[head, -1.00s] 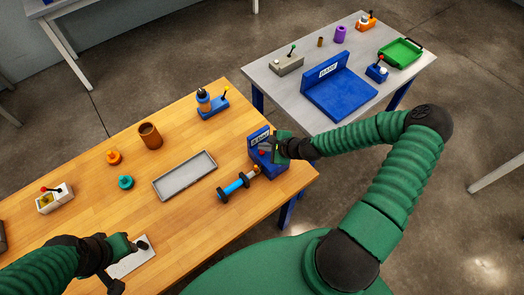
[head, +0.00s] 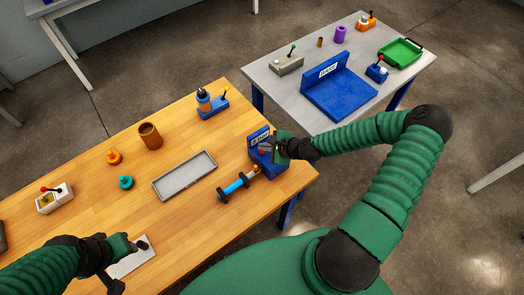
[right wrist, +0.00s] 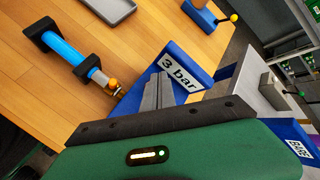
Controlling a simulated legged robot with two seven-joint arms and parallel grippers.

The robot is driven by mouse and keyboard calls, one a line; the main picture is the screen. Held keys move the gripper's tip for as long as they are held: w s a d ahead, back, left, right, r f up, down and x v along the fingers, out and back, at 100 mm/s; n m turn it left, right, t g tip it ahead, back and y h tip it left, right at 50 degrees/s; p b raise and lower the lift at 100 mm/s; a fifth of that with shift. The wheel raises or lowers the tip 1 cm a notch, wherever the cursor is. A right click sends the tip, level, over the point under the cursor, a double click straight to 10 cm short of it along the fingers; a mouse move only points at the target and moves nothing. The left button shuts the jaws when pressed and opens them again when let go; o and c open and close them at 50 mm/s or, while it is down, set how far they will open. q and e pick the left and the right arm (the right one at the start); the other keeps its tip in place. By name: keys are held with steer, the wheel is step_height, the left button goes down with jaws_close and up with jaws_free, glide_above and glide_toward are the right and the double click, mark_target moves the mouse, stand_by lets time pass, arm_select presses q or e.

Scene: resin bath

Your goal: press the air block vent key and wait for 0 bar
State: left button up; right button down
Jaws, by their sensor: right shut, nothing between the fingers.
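The blue air block (head: 268,163) stands at the right end of the wooden table. Its upright plate carries a sign that reads 3 bar in the right wrist view (right wrist: 180,73); the sign is too small to read surely in the head view. A small red part (head: 262,152), perhaps the vent key, shows at my right fingertips. My right gripper (head: 266,147) is shut and empty, its fingers down against or just over the block. In the right wrist view the fingers (right wrist: 157,92) hide the key. My left gripper (head: 133,246) is low over a pale plate; its jaws are unclear.
A blue cylinder (head: 236,184) in black brackets lies beside the block. A grey tray (head: 184,176), a brown cup (head: 151,136) and a blue stand (head: 213,107) are farther left. A grey table (head: 285,88) with a larger blue block (head: 340,95) stands behind, across a gap.

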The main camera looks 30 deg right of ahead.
mark_target(264, 155)
steer(key=shift+f, duration=0.15)
steer(key=shift+f, duration=0.2)
steer(key=shift+f+b, duration=0.5)
steer(key=shift+f, duration=0.05)
stand_by(0.8)
steer(key=shift+r, duration=0.15)
steer(key=shift+r+p, duration=0.85)
steer(key=shift+p, duration=0.05)
steer(key=shift+r, duration=0.1)
step_height(264, 155, up, 5)
steer(key=p, duration=0.4)
stand_by(0.4)
